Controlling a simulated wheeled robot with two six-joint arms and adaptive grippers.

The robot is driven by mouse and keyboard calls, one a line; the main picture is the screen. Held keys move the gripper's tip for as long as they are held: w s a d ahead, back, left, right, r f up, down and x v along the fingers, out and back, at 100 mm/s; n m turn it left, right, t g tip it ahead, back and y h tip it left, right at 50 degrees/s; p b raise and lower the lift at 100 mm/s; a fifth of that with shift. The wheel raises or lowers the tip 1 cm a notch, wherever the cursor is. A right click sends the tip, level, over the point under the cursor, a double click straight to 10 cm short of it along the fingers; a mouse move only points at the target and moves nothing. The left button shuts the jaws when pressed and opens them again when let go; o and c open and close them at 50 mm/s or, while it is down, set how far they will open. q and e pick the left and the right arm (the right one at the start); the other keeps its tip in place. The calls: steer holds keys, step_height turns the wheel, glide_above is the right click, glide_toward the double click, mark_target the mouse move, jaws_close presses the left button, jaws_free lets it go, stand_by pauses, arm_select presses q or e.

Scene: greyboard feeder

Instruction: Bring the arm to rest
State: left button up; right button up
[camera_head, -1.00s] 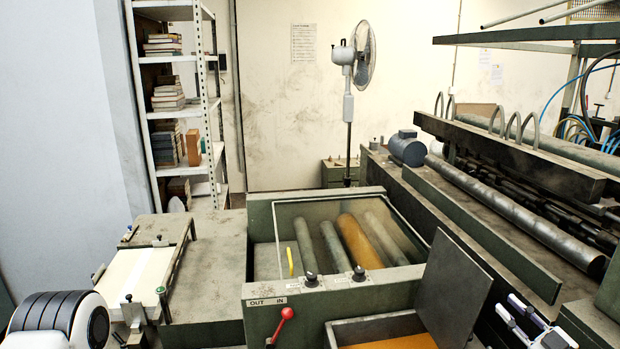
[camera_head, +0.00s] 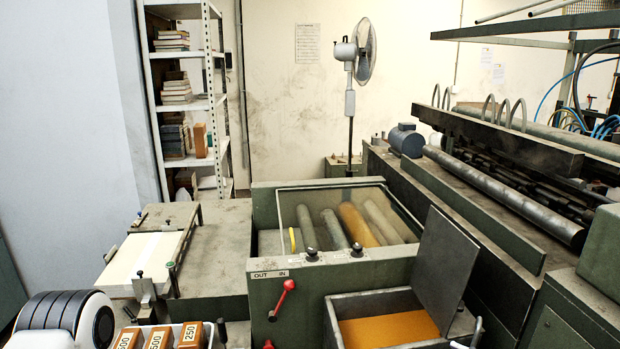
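My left arm (camera_head: 65,318) shows at the lower left as a white link with black ribs. Its gripper is outside the picture. My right gripper does not show clearly. A small pale piece at the bottom edge, beside the open orange-filled tank (camera_head: 335,325), is too cut off to identify. I see nothing held by either arm.
A tray holds brown blocks (camera_head: 190,335) marked with numbers at the bottom left. The feeder table (camera_head: 140,262) stands behind it. The roller machine has a red lever (camera_head: 285,292) and raised lid (camera_head: 445,270). A long roller (camera_head: 510,195) runs at right.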

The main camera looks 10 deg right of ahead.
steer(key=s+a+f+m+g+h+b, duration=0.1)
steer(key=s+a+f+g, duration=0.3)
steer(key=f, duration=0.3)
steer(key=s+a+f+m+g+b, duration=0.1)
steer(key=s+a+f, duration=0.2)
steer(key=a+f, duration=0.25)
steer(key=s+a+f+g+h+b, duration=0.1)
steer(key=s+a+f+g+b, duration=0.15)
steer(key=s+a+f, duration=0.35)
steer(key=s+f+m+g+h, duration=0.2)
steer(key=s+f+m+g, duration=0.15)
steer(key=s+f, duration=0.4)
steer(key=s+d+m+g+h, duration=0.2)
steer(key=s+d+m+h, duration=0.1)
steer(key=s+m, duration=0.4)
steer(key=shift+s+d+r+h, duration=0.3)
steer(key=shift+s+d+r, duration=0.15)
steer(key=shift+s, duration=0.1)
